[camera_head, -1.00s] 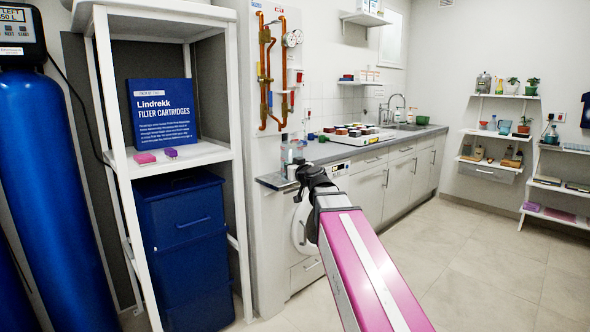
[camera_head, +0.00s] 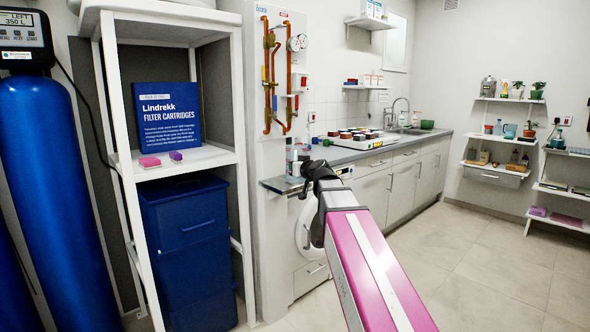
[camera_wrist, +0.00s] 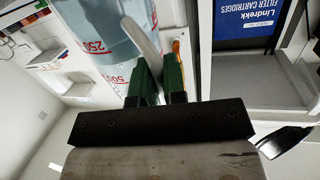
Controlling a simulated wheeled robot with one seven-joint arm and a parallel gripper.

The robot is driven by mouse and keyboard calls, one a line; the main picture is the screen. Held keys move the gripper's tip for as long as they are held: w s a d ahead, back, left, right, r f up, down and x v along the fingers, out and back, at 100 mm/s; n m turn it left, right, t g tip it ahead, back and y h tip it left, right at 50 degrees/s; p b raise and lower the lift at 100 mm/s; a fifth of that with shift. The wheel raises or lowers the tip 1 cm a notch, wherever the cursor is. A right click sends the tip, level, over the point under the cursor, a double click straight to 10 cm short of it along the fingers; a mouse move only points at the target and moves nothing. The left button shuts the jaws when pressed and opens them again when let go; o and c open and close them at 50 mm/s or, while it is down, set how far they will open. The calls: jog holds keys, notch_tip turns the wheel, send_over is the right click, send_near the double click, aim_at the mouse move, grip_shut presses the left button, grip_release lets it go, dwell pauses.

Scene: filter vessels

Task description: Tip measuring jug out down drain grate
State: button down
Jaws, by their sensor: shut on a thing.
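The measuring jug (camera_wrist: 95,28) shows at the top of the wrist view. It is clear and bluish, with red markings that include 250 and 500. My gripper (camera_wrist: 160,80) is shut on its pale handle, with a green finger on each side. In the head view, my arm's dark wrist hides the gripper. The drain grate is not visible in either view.
A white shelf unit (camera_head: 112,165) with a blue filter box (camera_head: 167,113) and blue bin (camera_head: 190,245) stands left. A counter (camera_head: 365,152) with a washing machine (camera_head: 308,235) below runs behind my arm. Open tiled floor (camera_head: 490,265) lies at right.

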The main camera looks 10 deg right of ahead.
aim_at(296, 148)
jog(key=shift+w+d+r+m+g, duration=0.2)
jog(key=shift+w+r+g, duration=0.15)
jog(key=shift+w, duration=0.35)
jog(key=shift+w+d+r+m+g, duration=0.1)
jog(key=shift+w+r+m+g, duration=0.15)
jog(key=shift+w, duration=0.5)
jog(key=shift+w+d+r+m+g, duration=0.15)
jog(key=shift+w+r+g, duration=0.2)
jog(key=shift+w, duration=0.35)
jog(key=shift+w+r+m+g+h, duration=0.2)
jog(key=shift+r+m+g, duration=0.35)
jog(key=shift+g, duration=0.65)
jog(key=shift+w+r+m+g+h, duration=0.15)
jog(key=shift+r+m+g, duration=0.4)
jog(key=shift+g, duration=0.6)
jog(key=shift+w+d+r+m+g, duration=0.1)
jog(key=shift+w+r+m+g, duration=0.15)
jog(key=shift+w+r+g, duration=0.35)
jog(key=shift+w+d+r+m+g, duration=0.1)
jog(key=shift+w+r+m+g, duration=0.15)
jog(key=shift+g, duration=0.65)
jog(key=w+d+r+m+g, duration=0.1)
jog(key=w+r+m+g, duration=0.1)
jog(key=w+r+g, duration=0.2)
jog(key=shift+w+g+y, duration=0.45)
jog(key=shift+w+g, duration=0.85)
jog(key=shift+w, duration=0.15)
jog(key=shift+w+d+r, duration=0.1)
jog(key=shift+w+r, duration=0.05)
